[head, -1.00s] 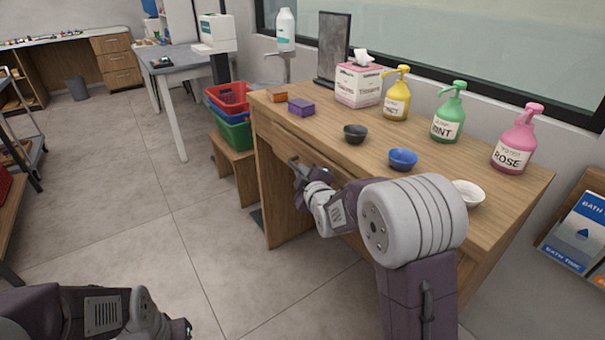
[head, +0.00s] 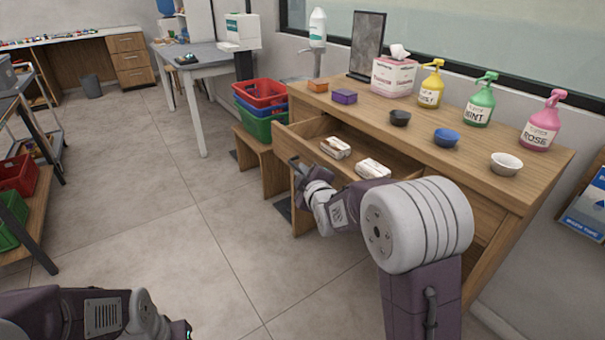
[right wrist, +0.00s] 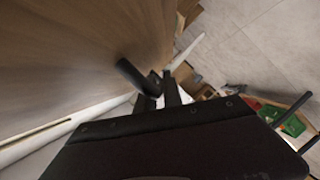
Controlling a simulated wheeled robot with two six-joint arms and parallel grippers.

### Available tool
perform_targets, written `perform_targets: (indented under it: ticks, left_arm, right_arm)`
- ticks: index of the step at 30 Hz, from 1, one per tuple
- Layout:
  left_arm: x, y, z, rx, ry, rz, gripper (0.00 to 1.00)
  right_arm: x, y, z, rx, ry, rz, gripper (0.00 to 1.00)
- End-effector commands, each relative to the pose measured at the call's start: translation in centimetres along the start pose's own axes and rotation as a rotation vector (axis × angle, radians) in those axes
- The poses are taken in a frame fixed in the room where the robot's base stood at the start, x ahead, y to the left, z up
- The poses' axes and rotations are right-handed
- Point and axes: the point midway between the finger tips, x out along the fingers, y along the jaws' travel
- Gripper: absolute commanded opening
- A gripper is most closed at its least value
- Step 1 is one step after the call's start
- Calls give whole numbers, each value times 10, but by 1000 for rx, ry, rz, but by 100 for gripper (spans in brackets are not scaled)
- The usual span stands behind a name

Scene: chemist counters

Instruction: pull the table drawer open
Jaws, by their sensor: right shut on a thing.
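The wooden table (head: 367,110) stands at the right in the head view. Its drawer (head: 301,146) is pulled out from the table's front. Two small wrapped packs (head: 335,147) (head: 372,168) lie inside it. My right gripper (head: 297,164) is at the outside of the drawer front, shut on the drawer handle. In the right wrist view the dark handle (right wrist: 136,76) shows at the fingers beside the wooden front. My left gripper (head: 186,328) is low at the left, partly cut off by the frame edge; its jaws are unclear.
Bowls, pump bottles (head: 430,84) and a tissue box (head: 393,76) stand on the tabletop. Stacked red, blue and green baskets (head: 262,128) stand left of the table on a low wooden bench (head: 255,155). A cart with crates is at far left. The floor between is clear.

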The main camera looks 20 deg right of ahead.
Motion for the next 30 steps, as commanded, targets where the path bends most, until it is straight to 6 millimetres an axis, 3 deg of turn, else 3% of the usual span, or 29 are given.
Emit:
perform_targets:
  ticks: [13,14,15,25,30]
  left_arm:
    - [0,0,0,0,0,0,36]
    - [0,0,0,0,0,0,36]
    - [0,0,0,0,0,0,36]
    - [0,0,0,0,0,0,36]
    - [-6,0,-1,0,0,0,36]
  right_arm:
    - [0,0,0,-1,-1,0,0]
    - [0,0,0,0,-1,0,14]
    - [0,0,0,0,-1,0,20]
    - [-2,1,0,0,0,1,20]
    - [-23,2,-1,0,0,1,20]
